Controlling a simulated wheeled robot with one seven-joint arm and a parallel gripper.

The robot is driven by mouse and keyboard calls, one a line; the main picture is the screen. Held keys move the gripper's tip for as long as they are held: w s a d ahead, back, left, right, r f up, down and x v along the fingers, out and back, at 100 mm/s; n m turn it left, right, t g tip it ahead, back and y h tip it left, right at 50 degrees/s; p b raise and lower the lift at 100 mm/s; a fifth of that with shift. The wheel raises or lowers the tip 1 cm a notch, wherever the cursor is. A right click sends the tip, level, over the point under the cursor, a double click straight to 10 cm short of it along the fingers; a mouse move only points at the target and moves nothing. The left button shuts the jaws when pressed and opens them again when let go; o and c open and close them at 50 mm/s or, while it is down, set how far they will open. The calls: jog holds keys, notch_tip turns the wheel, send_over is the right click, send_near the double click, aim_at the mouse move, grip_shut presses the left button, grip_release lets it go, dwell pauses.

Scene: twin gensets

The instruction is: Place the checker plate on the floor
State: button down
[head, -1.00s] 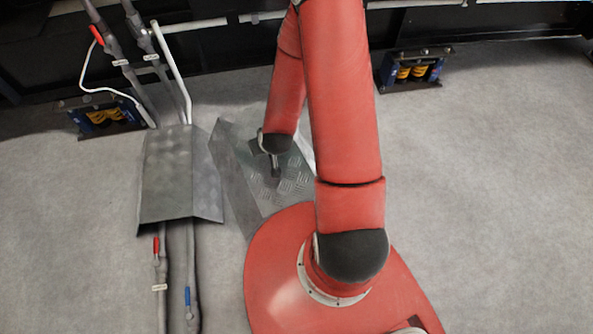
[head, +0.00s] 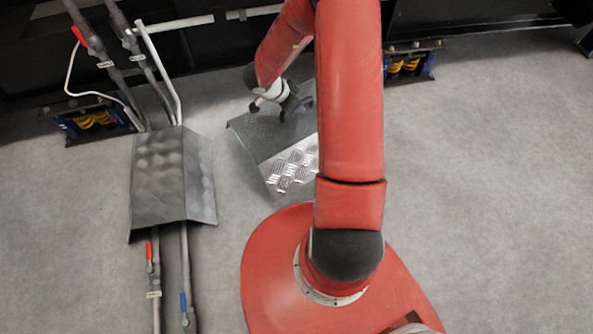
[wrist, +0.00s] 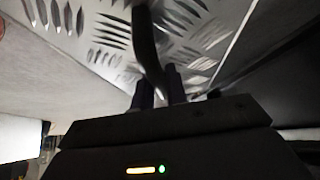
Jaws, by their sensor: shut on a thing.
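The checker plate (head: 293,165) is a bent grey metal sheet with a raised tread pattern. In the head view it is just left of my upright arm, tilted, with a dark face and a bright face. My gripper (head: 282,108) is at its far upper edge and is shut on it. In the wrist view the plate's tread surface (wrist: 110,30) fills the upper part, and my gripper's fingers (wrist: 160,92) meet a dark curved handle-like part on it. My arm hides the plate's right side. I cannot tell whether its lower edge touches the floor.
A similar bent cover (head: 172,180) lies over pipes on the left, with red (head: 149,250) and blue (head: 184,302) valve handles below it. Blue-framed mounts with yellow coils (head: 92,122) stand at the back wall. The grey floor (head: 480,190) on the right is clear.

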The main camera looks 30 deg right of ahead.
jog(key=shift+r+m+g, duration=0.4)
jog(key=shift+r+m, duration=0.1)
jog(key=shift+m, duration=0.2)
jog(key=shift+s+a+r+m+g, duration=0.1)
jog(key=shift+a+r+m+g, duration=0.2)
jog(key=shift+m, duration=0.3)
jog(key=shift+s+a+r+m+g, duration=0.15)
jog(key=shift+r+m+g, duration=0.1)
jog(key=shift+m+g, duration=0.25)
jog(key=shift+f, duration=0.25)
notch_tip(320, 180, down, 19)
jog(key=b, duration=0.4)
jog(key=shift+f, duration=0.15)
jog(key=c, duration=1.4)
grip_release()
jog(key=shift+f, duration=0.1)
